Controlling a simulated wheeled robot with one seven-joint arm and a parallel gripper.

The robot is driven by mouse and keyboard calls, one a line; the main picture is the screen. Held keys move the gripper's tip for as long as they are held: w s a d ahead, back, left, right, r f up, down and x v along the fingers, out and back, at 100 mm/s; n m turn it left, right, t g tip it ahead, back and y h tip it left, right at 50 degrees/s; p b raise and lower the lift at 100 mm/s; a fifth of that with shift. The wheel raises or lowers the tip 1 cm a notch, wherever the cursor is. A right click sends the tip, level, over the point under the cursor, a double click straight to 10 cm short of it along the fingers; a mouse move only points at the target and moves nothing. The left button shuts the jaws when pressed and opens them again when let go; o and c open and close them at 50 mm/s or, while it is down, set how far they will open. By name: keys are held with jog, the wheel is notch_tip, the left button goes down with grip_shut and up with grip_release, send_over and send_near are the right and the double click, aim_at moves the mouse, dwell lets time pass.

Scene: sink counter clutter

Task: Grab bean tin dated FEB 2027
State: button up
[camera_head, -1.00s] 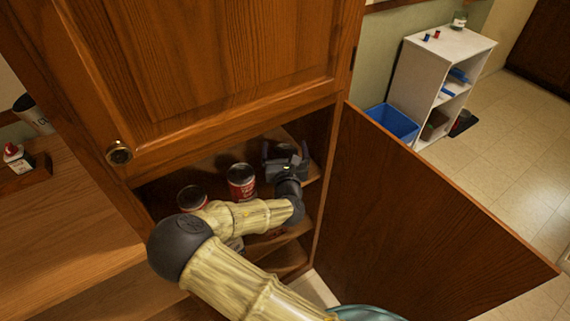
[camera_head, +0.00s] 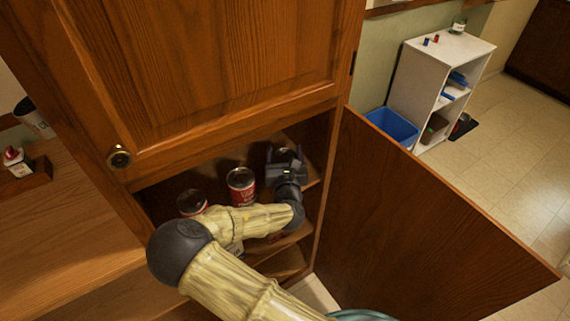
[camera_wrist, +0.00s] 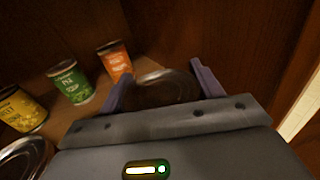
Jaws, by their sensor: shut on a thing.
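My gripper (camera_head: 284,161) is inside the open cupboard, at the right of the upper shelf. In the wrist view my gripper (camera_wrist: 162,86) has its two fingers on either side of a tin (camera_wrist: 165,90), shut on it. Only the tin's round metal lid shows clearly; its label and any date are hidden. Two red-labelled tins (camera_head: 241,187) (camera_head: 192,203) stand to the left on the shelf. The wrist view shows a yellow tin (camera_wrist: 20,109), a green tin (camera_wrist: 70,83) and an orange tin (camera_wrist: 115,61) farther back. No date is readable on any tin.
The cupboard door (camera_head: 420,220) stands open on the right. The closed upper door (camera_head: 210,70) hangs just above the shelf opening. The cupboard's side wall is close to the right of my gripper. Another tin lid (camera_wrist: 24,160) is at the wrist view's lower left.

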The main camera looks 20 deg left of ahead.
jog(key=shift+r, duration=0.1)
jog(key=shift+r, duration=0.6)
notch_tip(320, 180, up, 2)
jog(key=shift+r, duration=0.15)
jog(key=p+v, duration=0.8)
jog(key=v, duration=1)
jog(key=shift+a, duration=0.1)
